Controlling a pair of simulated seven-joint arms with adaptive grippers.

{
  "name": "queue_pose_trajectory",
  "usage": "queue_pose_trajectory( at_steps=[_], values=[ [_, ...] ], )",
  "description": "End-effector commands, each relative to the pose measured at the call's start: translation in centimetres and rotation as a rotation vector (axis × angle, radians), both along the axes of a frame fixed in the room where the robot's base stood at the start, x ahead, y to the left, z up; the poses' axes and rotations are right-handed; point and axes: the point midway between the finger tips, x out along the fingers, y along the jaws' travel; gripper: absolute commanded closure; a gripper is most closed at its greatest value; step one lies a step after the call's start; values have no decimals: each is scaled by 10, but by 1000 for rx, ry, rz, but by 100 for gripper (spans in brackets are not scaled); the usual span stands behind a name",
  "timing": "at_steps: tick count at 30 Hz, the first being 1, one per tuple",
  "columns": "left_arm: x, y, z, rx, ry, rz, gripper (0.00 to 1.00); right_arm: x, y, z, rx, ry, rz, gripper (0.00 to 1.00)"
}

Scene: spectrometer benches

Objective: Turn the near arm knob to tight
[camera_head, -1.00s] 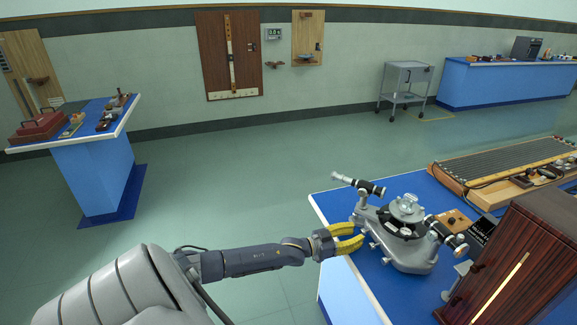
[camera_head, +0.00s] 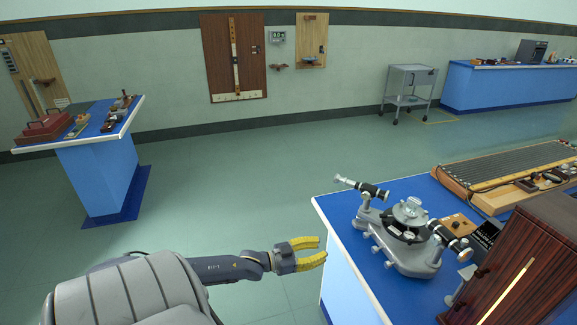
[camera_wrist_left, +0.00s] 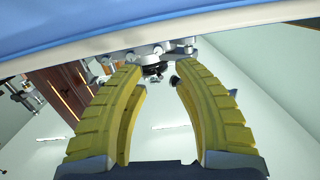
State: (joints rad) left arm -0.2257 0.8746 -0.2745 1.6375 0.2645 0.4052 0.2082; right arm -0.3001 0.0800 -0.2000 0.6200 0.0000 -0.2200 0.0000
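The grey spectrometer (camera_head: 405,235) stands on the near corner of the blue bench (camera_head: 335,212). Small knobs (camera_head: 375,249) stick out along its left side; which one is the near arm knob I cannot tell for sure. My left gripper (camera_head: 322,250), with yellow fingers, is open and empty in the air just left of the bench edge, apart from the spectrometer. In the left wrist view the yellow fingers are spread (camera_wrist_left: 160,85), and the spectrometer (camera_wrist_left: 155,55) shows beyond them, small and upside down. My right gripper is not in view.
A dark wooden cabinet (camera_head: 530,262) stands at the bench's near right. A ribbed board (camera_head: 510,170) lies behind the spectrometer. The floor left of the bench is clear. A side bench (camera_head: 95,165) and a grey trolley (camera_head: 410,88) stand farther off.

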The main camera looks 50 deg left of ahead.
Motion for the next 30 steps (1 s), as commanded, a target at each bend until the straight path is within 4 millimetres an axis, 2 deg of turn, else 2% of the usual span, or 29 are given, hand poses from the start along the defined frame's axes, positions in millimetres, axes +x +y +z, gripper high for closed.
queue_pose_trajectory(
  at_steps=[15, 30],
  values=[
    [-8, 50, -74, 209, 125, 91, 70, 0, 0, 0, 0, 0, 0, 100],
    [-33, 83, -149, 335, 257, 169, 70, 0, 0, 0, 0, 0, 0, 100]
  ],
)
